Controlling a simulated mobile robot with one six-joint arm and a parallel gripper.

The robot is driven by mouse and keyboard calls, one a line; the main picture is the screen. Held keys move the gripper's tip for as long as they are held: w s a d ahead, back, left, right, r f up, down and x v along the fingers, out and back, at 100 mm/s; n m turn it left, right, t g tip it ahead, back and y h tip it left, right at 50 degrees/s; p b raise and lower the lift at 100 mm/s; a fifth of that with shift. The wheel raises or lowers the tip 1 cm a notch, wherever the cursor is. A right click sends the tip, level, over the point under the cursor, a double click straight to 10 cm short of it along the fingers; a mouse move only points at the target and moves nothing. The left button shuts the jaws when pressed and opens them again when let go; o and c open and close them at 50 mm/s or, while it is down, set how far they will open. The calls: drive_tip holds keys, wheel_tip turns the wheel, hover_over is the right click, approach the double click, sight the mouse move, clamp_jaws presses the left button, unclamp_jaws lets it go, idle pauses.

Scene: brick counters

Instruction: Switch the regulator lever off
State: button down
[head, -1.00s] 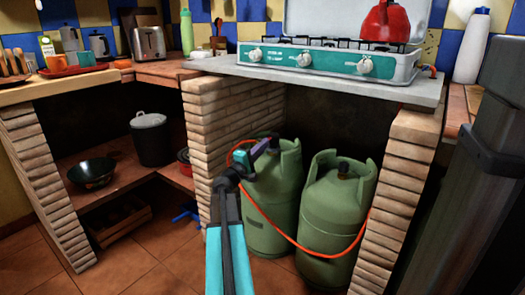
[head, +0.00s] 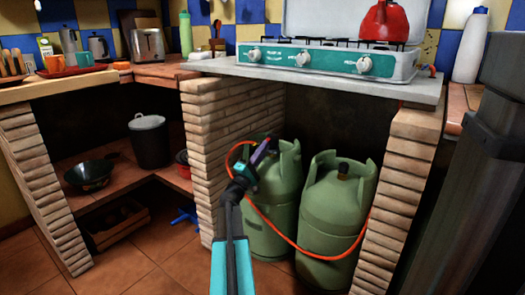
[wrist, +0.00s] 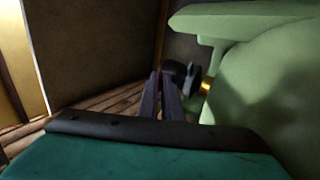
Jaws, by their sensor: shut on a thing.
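Two green gas cylinders stand under the counter, the left one (head: 278,205) and the right one (head: 335,215). In the wrist view the left cylinder (wrist: 265,75) fills the right side. A brass valve fitting (wrist: 207,86) shows at its edge, with the dark regulator (wrist: 174,69) and a pale grey lever-like part (wrist: 193,77) beside it. My gripper (head: 270,144) is at the top left of the left cylinder. Its purple fingers (wrist: 160,77) are close together at the regulator, shut on what seems to be its lever. The exact contact is too small and dark to tell.
An orange hose (head: 283,236) loops in front of both cylinders. A brick pillar (head: 205,145) stands close left of my gripper, another (head: 405,170) at the right. The stove (head: 310,60) sits on the slab above. Open floor lies at front left.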

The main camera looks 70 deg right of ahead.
drive_tip(key=c, duration=1.9)
unclamp_jaws()
drive_tip(key=shift+c, duration=0.2)
drive_tip(key=shift+a, duration=0.1)
drive_tip(key=shift+p+v, duration=0.45)
drive_tip(key=shift+v, duration=0.45)
drive_tip(key=p+v, duration=0.4)
drive_tip(key=v, duration=0.7)
drive_tip(key=shift+a+f, duration=0.3)
drive_tip(key=shift+w, duration=0.15)
